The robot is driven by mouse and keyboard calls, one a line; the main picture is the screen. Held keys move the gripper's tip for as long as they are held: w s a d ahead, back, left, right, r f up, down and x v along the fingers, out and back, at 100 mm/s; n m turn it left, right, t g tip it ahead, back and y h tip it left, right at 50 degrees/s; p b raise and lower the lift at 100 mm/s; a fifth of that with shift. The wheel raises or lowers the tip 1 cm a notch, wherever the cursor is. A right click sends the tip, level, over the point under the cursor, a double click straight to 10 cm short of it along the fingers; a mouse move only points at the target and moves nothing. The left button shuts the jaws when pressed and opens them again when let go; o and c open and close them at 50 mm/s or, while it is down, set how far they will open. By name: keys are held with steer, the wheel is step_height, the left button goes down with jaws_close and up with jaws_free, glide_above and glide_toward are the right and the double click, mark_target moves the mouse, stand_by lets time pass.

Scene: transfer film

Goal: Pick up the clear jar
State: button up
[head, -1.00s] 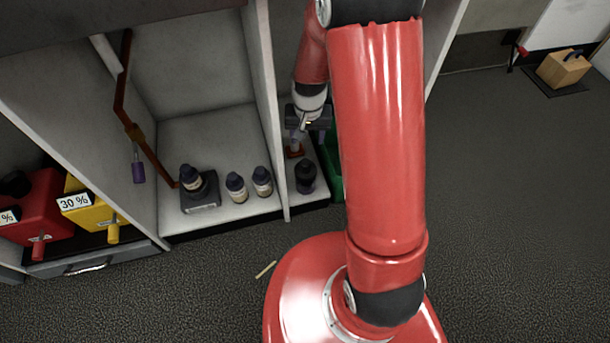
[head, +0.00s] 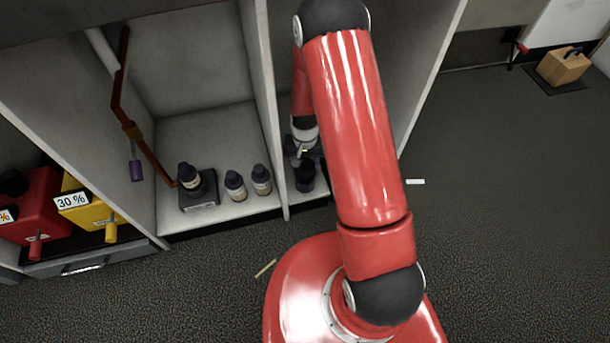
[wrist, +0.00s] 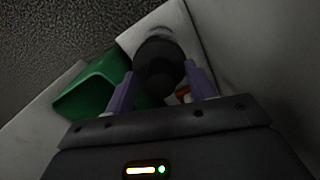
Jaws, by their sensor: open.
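A dark jar (head: 305,178) with a black cap stands in the narrow right compartment of the shelf. It looks dark rather than clear. In the wrist view the jar (wrist: 160,52) lies between the two purple fingers. My gripper (wrist: 159,72) is open, with a finger on either side of the jar; I cannot tell whether they touch it. In the head view my gripper (head: 305,160) is just behind and above the jar, and its fingers are largely hidden by the arm and the jar.
A green bin (wrist: 88,90) and a small orange-red item (wrist: 183,93) are close by. A divider wall (head: 268,110) stands left of my gripper. Beyond it are two bottles (head: 235,187) (head: 261,180) and another on a dark stand (head: 199,192). Floor at right is mostly clear.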

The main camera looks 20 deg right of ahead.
jaws_close()
stand_by(0.3)
steer(key=shift+r, duration=0.25)
stand_by(0.3)
